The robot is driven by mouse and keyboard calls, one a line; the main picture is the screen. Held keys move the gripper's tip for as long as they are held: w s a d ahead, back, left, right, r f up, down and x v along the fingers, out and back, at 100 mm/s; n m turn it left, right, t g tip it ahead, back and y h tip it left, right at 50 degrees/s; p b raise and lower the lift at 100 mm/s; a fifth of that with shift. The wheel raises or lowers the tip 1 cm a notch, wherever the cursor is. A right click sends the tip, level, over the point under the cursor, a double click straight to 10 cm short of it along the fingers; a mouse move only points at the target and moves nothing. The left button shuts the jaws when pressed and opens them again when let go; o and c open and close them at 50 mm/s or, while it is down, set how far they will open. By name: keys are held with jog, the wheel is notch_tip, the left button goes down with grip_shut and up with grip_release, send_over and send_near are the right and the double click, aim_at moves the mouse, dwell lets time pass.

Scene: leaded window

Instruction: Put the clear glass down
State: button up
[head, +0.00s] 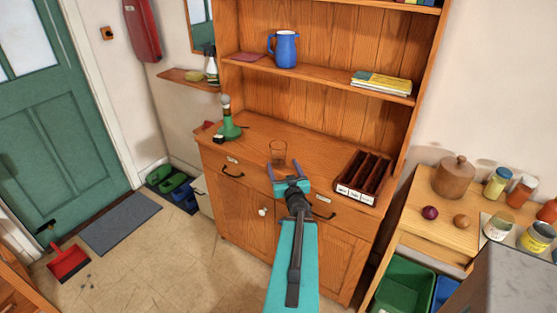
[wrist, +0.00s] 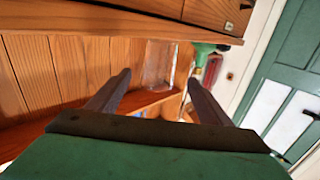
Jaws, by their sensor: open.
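The clear glass (head: 278,152) stands upright on the dresser's wooden counter (head: 318,155), near its front edge. My gripper (head: 284,167) is open and empty in front of the glass, at the counter's front edge. In the wrist view, which looks turned over, the glass (wrist: 159,65) shows between and beyond the two spread fingers (wrist: 159,78). The fingers appear apart from the glass. The lower part of the glass is partly hard to make out in the head view.
A dark divided tray (head: 364,177) stands to the right. A shelf above holds a blue jug (head: 285,49) and books (head: 382,83). Counter around the glass is clear.

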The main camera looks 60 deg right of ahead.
aim_at(280, 157)
jog(key=shift+w+d+f+b, duration=0.25)
jog(key=shift+w+d+b, duration=0.35)
jog(key=shift+b, duration=2.2)
jog(key=b, duration=0.4)
jog(key=shift+w+d+r, duration=0.1)
jog(key=shift+w+d, duration=0.15)
jog(key=shift+b+x, duration=0.6)
jog(key=shift+x, duration=2.3)
jog(key=shift+r, duration=0.1)
jog(key=shift+x, duration=2.6)
jog(key=shift+s+d, duration=0.1)
